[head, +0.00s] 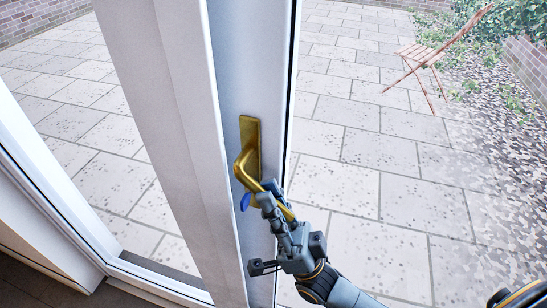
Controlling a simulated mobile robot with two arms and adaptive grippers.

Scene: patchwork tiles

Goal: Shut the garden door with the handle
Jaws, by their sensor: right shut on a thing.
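The garden door (250,60) is a pale upright leaf with a broad white edge, standing open. A wide gap to its left shows the patio. Its brass handle (244,166) sits on a tall brass plate, with the lever running down to the right. My right gripper (272,198) is shut on the lever of the handle, with its fingers covering part of it. A small blue piece (246,201) shows just beside the fingers; I cannot tell what it belongs to. My left gripper is not in view.
The white door frame (52,190) and its sill (160,283) lie at the lower left, with dark floor (35,290) inside. Outside is a paved patio (400,170) with a folding wooden chair (425,58), gravel, shrubs and low brick walls.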

